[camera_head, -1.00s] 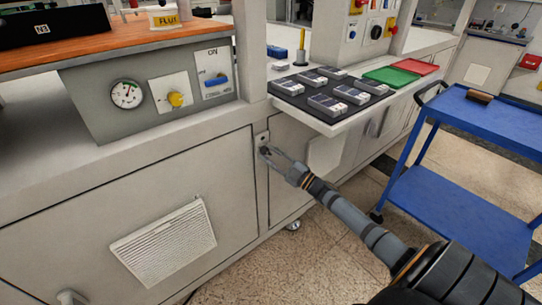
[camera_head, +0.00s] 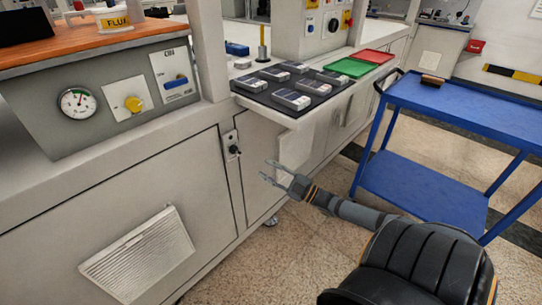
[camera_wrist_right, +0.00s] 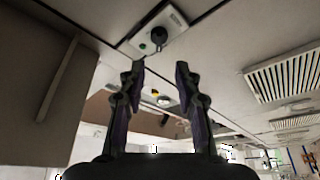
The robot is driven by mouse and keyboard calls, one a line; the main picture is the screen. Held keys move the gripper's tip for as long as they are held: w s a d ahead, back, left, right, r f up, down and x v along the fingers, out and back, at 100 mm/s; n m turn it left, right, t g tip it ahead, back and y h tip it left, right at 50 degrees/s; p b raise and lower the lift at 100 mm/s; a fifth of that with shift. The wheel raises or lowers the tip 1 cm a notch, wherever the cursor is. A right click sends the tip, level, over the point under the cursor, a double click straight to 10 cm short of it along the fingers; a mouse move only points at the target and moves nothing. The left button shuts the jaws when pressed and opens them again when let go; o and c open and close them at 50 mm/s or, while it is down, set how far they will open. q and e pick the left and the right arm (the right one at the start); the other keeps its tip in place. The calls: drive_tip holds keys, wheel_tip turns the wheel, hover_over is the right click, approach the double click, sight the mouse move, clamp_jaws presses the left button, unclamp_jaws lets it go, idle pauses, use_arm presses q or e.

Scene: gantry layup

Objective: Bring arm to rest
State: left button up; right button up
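My right gripper (camera_head: 269,170) is in front of the white cabinet (camera_head: 120,220), with its arm coming in from the lower right. Its two fingers are apart with nothing between them, as the right wrist view also shows (camera_wrist_right: 160,68). A small switch plate with a black knob (camera_head: 233,149) is on the cabinet front, to the left of the gripper and apart from it. The knob (camera_wrist_right: 158,36) and a green spot beside it show beyond the fingertips in the wrist view. My left gripper is in neither view.
A blue cart (camera_head: 455,110) stands at the right with a brown item (camera_head: 431,80) on top. A shelf with a black mat (camera_head: 268,98) and several small boxes juts out above the gripper. Red (camera_head: 372,57) and green (camera_head: 348,67) trays lie behind. Open floor (camera_head: 262,258) shows below.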

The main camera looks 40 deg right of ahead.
drive_tip(key=shift+s+d+f, duration=0.1)
drive_tip(key=shift+s+d, duration=0.05)
drive_tip(key=shift+s, duration=0.2)
